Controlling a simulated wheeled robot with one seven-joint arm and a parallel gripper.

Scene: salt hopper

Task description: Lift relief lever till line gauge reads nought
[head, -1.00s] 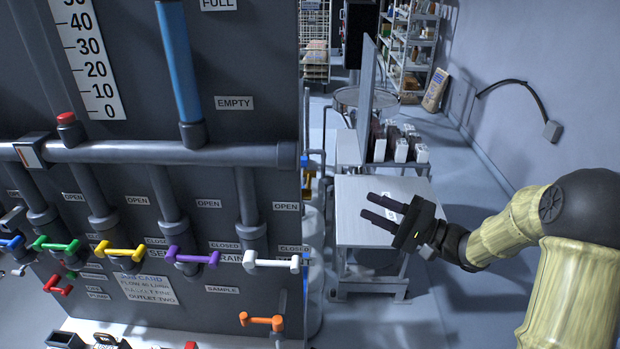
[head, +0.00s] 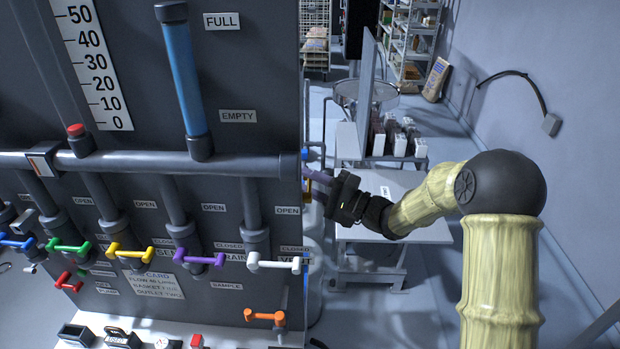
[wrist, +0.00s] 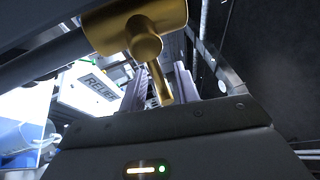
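The brass relief lever (wrist: 145,40) fills the top of the wrist view, its short stem pointing down towards my gripper body. A tag reading RELIEF (wrist: 102,88) shows beside it. In the head view a small yellow part of the lever (head: 307,186) shows at the panel's right edge, mostly hidden. My gripper (head: 314,180) is beside that edge, pointing left; its fingertips are partly hidden, and contact with the lever cannot be told. The line gauge scale (head: 92,62), marked 0 to 50, is at upper left. A red-topped fitting (head: 77,134) stands near its 0 mark.
Green (head: 67,246), yellow (head: 130,254), purple (head: 199,259) and white (head: 275,264) handles line the panel front, with an orange handle (head: 264,316) lower. A blue FULL/EMPTY tube (head: 186,80) stands above the pipe. A grey table (head: 400,232) is behind my arm.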

